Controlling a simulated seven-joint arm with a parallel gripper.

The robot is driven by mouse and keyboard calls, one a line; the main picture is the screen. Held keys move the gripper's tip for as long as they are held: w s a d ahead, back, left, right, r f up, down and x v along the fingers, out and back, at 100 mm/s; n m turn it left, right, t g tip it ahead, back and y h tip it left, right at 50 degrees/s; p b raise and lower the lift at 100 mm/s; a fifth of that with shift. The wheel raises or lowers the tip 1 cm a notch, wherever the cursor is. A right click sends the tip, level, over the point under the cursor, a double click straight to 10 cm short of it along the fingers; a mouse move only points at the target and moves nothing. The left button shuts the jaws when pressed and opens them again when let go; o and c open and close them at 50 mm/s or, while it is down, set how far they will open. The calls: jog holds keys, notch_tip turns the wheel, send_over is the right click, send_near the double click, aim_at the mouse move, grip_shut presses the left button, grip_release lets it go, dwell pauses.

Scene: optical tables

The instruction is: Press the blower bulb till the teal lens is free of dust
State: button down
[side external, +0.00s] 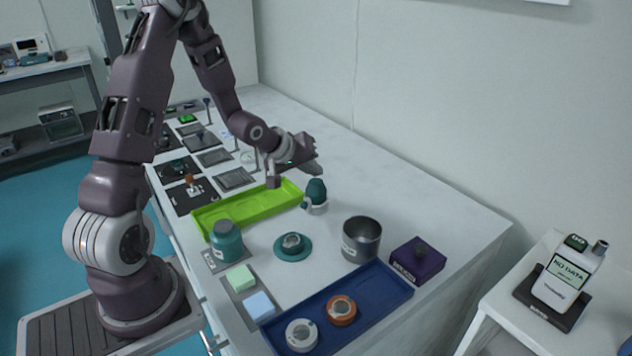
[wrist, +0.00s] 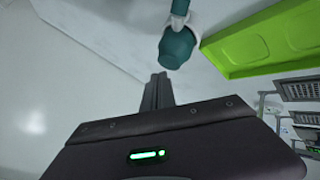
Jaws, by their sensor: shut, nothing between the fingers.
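The blower bulb (side external: 316,190) is dark teal and stands in a white holder right of the green tray. It also shows at the top of the wrist view (wrist: 177,48). My gripper (side external: 317,170) is shut and empty, with its fingertips just above the bulb and apart from it as far as I can tell. In the wrist view the closed fingers (wrist: 158,88) point toward the bulb's side. The teal lens (side external: 292,243) sits on a round teal base in front of the bulb. Any dust on it is too small to tell.
The lime tray (side external: 248,207) lies left of the bulb. A teal jar (side external: 226,242), a grey metal cup (side external: 361,240), a purple box (side external: 417,260) and a blue tray (side external: 375,300) with two round mounts stand nearer the camera. The table behind the bulb is clear.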

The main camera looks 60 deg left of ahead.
aim_at(313, 183)
jog(key=shift+f, duration=0.35)
jog(key=shift+f, duration=0.9)
dwell(0.8)
jog(key=shift+r, duration=1.3)
jog(key=shift+r, duration=2.55)
